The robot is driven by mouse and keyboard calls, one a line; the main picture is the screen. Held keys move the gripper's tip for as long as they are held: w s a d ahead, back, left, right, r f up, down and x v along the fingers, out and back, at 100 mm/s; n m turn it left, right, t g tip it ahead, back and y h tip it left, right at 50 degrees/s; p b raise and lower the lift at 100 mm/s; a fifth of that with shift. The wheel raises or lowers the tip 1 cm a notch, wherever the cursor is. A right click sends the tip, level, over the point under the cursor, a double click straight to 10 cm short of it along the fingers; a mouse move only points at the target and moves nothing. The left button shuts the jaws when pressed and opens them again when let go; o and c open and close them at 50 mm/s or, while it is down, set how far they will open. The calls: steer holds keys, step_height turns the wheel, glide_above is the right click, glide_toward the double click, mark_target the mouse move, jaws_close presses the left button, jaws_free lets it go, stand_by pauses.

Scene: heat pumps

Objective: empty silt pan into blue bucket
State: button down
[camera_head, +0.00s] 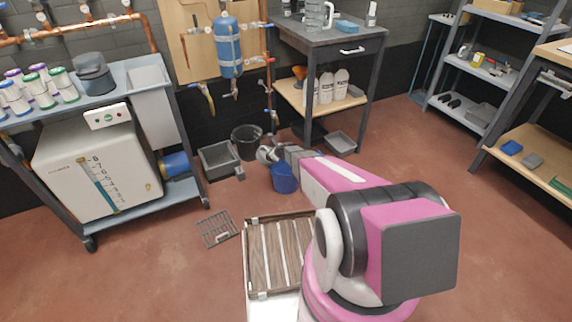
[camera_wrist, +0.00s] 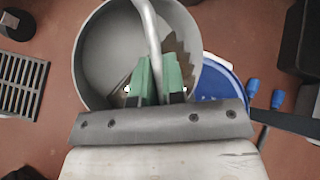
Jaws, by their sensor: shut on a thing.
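The silt pan is a round grey vessel (camera_wrist: 97,45) with a thin bent handle (camera_wrist: 149,30), seen from above in the wrist view. My gripper (camera_wrist: 158,85) has green fingertips shut on the handle. A jagged brown patch shows beside the fingers; I cannot tell if it is silt. The blue bucket (camera_wrist: 226,78) lies to the right of the pan in the wrist view, partly hidden behind the pan and my gripper. In the head view the blue bucket (camera_head: 284,180) stands on the floor just below my gripper (camera_head: 270,154), which blocks most of the pan.
A black bucket (camera_head: 246,141) and a grey open box (camera_head: 220,160) stand behind and left. A floor grate (camera_head: 217,229) lies left, also in the wrist view (camera_wrist: 21,85). A grey tray (camera_head: 341,143) lies under the workbench (camera_head: 329,37). Red floor is open at right.

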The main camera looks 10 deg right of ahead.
steer(key=shift+d+f, duration=0.15)
steer(key=shift+d, duration=0.25)
steer(key=shift+s+d+r+m+t+y, duration=0.15)
steer(key=shift+d+m+y, duration=0.15)
steer(key=shift+y, duration=0.2)
steer(key=shift+w+d+r+m+t+y, duration=0.1)
steer(key=shift+d+m+t+y, duration=0.1)
steer(key=shift+d+y, duration=0.25)
stand_by(0.9)
steer(key=shift+d+f+m+y, duration=0.4)
steer(key=shift+f+y, duration=0.1)
steer(key=shift+y, duration=0.15)
stand_by(0.8)
steer(key=shift+s+d+r+m+t+y+b, duration=0.1)
steer(key=shift+d+r+m+t+y+b, duration=0.1)
steer(key=shift+d+m+t+y, duration=0.35)
steer(key=shift+d+r+m+t+y+b, duration=0.1)
steer(key=shift+d+m+t+y+b, duration=0.15)
steer(key=shift+y, duration=0.4)
stand_by(1.4)
steer(key=shift+s+d+m+t+y, duration=0.1)
steer(key=shift+d+m+t+y, duration=0.45)
steer(key=shift+d, duration=0.8)
stand_by(0.3)
